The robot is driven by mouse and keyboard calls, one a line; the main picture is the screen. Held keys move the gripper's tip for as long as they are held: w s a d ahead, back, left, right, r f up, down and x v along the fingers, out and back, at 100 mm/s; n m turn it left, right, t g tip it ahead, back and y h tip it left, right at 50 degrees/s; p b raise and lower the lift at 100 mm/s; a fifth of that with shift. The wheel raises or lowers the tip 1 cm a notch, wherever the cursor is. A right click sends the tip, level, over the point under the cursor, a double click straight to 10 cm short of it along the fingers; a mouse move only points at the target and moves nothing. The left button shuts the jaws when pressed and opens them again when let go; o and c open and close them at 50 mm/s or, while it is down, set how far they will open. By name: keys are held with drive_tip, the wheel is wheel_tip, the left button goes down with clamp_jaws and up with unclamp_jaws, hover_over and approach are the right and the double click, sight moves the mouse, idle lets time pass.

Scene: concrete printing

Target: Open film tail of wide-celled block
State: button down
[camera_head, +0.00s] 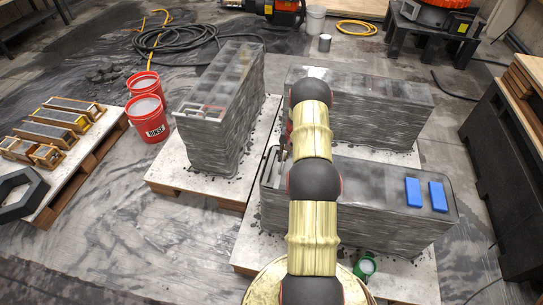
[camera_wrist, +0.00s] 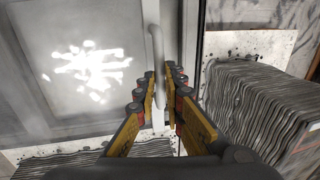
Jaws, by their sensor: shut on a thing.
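My gripper (camera_wrist: 159,88) has its yellow fingers closed on a pale, rolled strip, apparently the film tail (camera_wrist: 156,48). The strip runs up from between the fingers along the edge of a glossy, film-covered block top (camera_wrist: 75,65). In the head view my arm hides most of the gripper, which is near the left end of the front right block (camera_head: 355,205) and the back right block (camera_head: 375,95). The left block (camera_head: 228,95) shows open cells under its film. Which block is the wide-celled one, I cannot tell for sure.
Two blue pieces (camera_head: 413,194) lie on the front right block. A green-rimmed cup (camera_head: 365,266) stands in front. Red buckets (camera_head: 147,118) and a pallet of moulds (camera_head: 62,120) are at left. A dark cabinet (camera_head: 505,170) bounds the right. Wet floor lies open at lower left.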

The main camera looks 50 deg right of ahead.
drive_tip(key=s+d+b, duration=0.1)
drive_tip(key=s+d, duration=0.2)
drive_tip(key=s, duration=0.4)
drive_tip(key=s+d+b, duration=0.1)
drive_tip(key=s+d, duration=0.3)
drive_tip(key=s, duration=0.3)
drive_tip(key=s+d+b, duration=0.1)
drive_tip(key=s+d, duration=0.3)
drive_tip(key=s, duration=0.3)
drive_tip(key=shift+s+d, duration=0.15)
drive_tip(key=shift+s, duration=0.1)
drive_tip(key=c, duration=2)
unclamp_jaws()
drive_tip(key=shift+o, duration=0.5)
wheel_tip(320, 180, up, 12)
drive_tip(key=s+d, duration=0.1)
drive_tip(key=s, duration=0.1)
drive_tip(key=shift+f, duration=0.1)
